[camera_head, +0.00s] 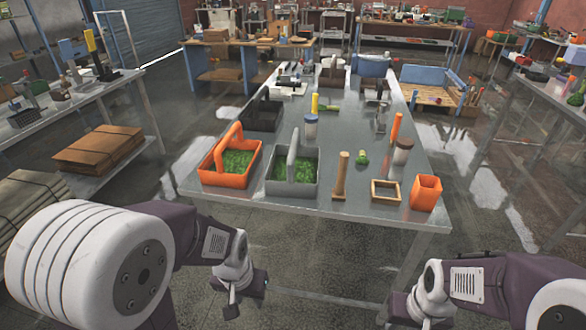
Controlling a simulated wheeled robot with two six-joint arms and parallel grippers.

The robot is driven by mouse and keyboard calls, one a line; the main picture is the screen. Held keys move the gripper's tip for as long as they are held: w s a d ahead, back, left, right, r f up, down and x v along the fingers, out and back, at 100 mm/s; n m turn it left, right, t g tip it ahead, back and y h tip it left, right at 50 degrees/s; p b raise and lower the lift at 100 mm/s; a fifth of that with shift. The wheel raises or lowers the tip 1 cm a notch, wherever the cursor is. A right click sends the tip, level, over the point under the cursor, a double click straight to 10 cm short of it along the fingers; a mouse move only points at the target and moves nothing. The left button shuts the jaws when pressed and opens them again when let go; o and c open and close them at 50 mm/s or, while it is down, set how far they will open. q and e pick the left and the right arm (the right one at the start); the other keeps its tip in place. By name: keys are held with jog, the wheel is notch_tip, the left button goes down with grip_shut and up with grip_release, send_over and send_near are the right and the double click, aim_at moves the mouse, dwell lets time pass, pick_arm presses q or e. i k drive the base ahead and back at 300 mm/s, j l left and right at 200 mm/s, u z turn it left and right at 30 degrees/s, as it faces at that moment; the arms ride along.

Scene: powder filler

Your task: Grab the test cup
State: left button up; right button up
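No label marks the test cup, so I cannot tell for sure which thing it is. A square orange cup (426,194) stands upright at the near right corner of the metal table (325,209). My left gripper (238,296) hangs low in front of the table's near edge, apart from everything. My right gripper (398,312) is low at the bottom, right of centre, partly cut off. The finger gap of neither shows clearly.
An orange basket (214,178) and a grey basket (291,188), both with green filling, stand at the near left. Floor before the table is clear.

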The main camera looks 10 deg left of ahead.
aim_at(427, 189)
jog(key=i+l+z, duration=0.2)
jog(key=z, duration=0.2)
jog(key=i+z, duration=0.75)
jog(key=k+l, duration=0.05)
